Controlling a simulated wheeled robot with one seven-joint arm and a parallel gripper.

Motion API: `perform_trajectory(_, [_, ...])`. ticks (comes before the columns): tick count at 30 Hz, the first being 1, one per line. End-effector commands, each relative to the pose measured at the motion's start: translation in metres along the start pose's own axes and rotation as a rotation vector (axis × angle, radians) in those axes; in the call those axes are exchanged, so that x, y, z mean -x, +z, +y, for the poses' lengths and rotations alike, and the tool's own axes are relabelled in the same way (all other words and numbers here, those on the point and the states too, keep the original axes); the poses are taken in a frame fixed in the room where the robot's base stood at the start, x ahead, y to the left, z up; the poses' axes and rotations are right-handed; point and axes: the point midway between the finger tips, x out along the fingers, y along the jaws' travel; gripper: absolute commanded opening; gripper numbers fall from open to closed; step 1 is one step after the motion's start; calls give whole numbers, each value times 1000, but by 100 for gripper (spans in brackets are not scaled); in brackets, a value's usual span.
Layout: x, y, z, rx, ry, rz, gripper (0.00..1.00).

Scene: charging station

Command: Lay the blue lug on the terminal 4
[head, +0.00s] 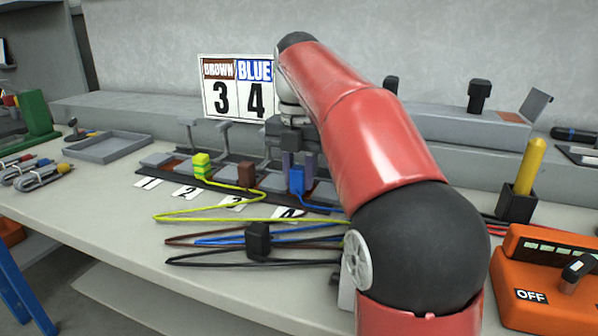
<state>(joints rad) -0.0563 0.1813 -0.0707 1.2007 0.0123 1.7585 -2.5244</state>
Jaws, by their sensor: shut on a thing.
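The blue lug (296,180) is on the end of a blue cable. My gripper (298,166) is shut on it from above, with the fingers pointing down. The lug is at terminal 4 (322,197), behind the white label 4 (290,213). I cannot tell whether its underside touches the terminal. A brown lug (246,174) is at terminal 3, and a yellow-green lug (202,164) is at terminal 2. My arm hides the area to the right of terminal 4.
A sign (236,88) reads brown 3, blue 4. Loose cables with a black clip (258,240) lie in front of the terminals. A grey tray (108,146) is at left. An orange box marked OFF (545,275) and a yellow-handled tool (530,165) are at right.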

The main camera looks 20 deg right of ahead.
Motion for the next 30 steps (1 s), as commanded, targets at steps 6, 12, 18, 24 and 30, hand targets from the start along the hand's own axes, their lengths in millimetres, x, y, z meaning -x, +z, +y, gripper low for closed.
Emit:
perform_trajectory(6, [-6, 0, 0, 0, 0, 0, 3])
perform_trajectory(12, [-9, 0, 0, 0, 0, 0, 29])
perform_trajectory(18, [-9, 0, 0, 0, 0, 0, 45])
perform_trajectory(24, [9, 1, 0, 0, 2, -4, 50])
perform_trajectory(30, [45, 1, 0, -1, 2, -3, 50])
